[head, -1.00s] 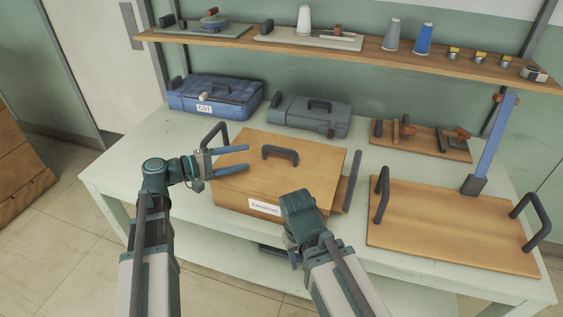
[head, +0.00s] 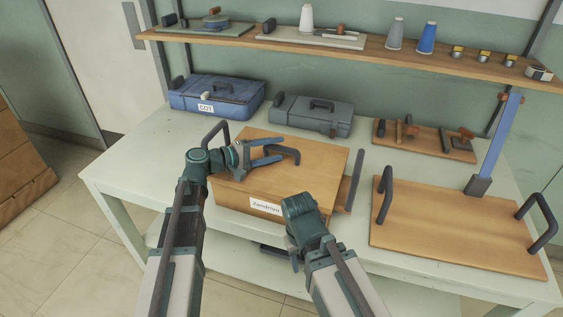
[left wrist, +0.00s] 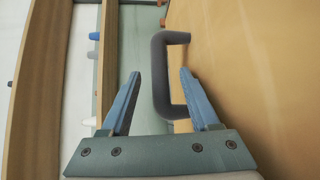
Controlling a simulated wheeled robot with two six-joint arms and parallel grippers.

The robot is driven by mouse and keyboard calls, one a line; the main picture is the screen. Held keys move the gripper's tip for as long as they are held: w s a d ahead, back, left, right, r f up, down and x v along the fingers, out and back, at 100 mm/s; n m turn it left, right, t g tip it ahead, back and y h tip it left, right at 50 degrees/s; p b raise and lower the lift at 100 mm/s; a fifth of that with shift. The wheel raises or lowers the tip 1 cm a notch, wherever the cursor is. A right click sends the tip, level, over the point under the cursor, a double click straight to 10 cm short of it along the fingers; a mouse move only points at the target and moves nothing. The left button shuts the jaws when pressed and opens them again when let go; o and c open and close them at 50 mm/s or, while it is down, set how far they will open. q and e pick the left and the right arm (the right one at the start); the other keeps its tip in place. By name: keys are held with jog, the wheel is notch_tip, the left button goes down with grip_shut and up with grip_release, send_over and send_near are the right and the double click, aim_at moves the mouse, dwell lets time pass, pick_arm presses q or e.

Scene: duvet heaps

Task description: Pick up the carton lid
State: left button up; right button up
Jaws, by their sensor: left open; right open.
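The carton (head: 228,195) is a brown box with a white label on its front, standing on the table. Its flat brown lid (head: 324,151) lies on top and carries a dark handle (head: 291,151). My left gripper (head: 279,153) is open over the lid, its blue fingers pointing at the handle. In the left wrist view the handle (left wrist: 160,75) appears between and just beyond the two open fingertips (left wrist: 160,85), and I see no grip on it.
A wooden board (head: 450,225) with two dark handles lies at the right. A blue case (head: 232,101) and a grey case (head: 310,118) stand behind the carton. A wooden tool rack (head: 425,142) is at the back right. A shelf (head: 350,52) runs above.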

pick_arm(q)
jog(key=shift+x, duration=1.15)
grip_shut()
notch_tip(320, 180, up, 10)
jog(key=p, duration=1)
